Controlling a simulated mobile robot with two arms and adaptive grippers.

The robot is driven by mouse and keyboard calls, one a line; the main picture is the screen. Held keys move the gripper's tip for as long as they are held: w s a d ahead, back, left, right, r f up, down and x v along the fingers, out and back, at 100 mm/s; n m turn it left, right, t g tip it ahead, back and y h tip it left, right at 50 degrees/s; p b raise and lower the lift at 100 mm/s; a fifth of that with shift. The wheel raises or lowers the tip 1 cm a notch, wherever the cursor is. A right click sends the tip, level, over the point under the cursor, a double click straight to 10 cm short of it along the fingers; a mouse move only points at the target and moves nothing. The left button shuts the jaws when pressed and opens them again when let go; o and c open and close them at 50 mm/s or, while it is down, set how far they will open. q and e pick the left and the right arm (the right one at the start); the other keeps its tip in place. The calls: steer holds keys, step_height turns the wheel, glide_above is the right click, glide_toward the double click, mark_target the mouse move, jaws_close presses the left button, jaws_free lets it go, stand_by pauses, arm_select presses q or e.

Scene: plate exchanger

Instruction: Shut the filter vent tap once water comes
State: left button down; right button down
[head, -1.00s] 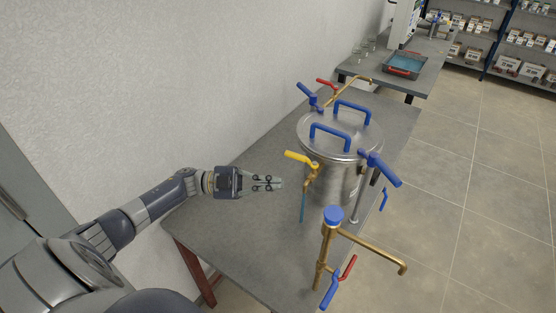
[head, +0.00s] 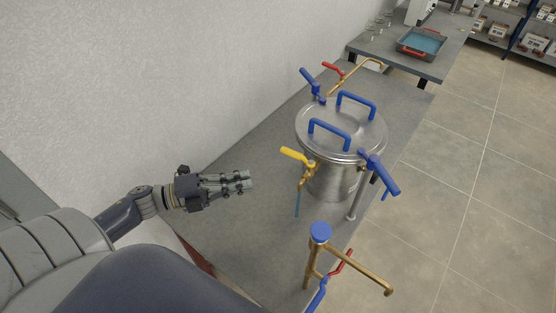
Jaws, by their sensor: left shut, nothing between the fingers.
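The steel filter vessel (head: 335,182) stands on the grey table, its round lid carrying blue handles. On its near left side is a brass tap with a yellow lever (head: 296,156), which I take to be the vent tap. The lever slants up to the left. A thin blue strand (head: 297,204) runs straight down below the tap; it looks like water, but I cannot rule out a tube. My left gripper (head: 251,181) is shut and empty, left of the tap, fingers pointing right, apart from the lever. My right gripper is not in view.
A brass pipe with a blue cap (head: 320,232) stands at the near table edge, with red and blue levers. A red-levered tap (head: 333,68) is behind the vessel. A blue clamp handle (head: 382,176) sticks out right. A tray (head: 420,44) lies on the far table. The wall bounds the left.

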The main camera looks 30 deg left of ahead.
arm_select(q)
steer(key=p, duration=0.2)
glide_toward(300, 160)
steer(key=d, duration=0.3)
steer(key=w+p, duration=0.1)
steer(key=w, duration=0.2)
steer(key=shift+w, duration=0.1)
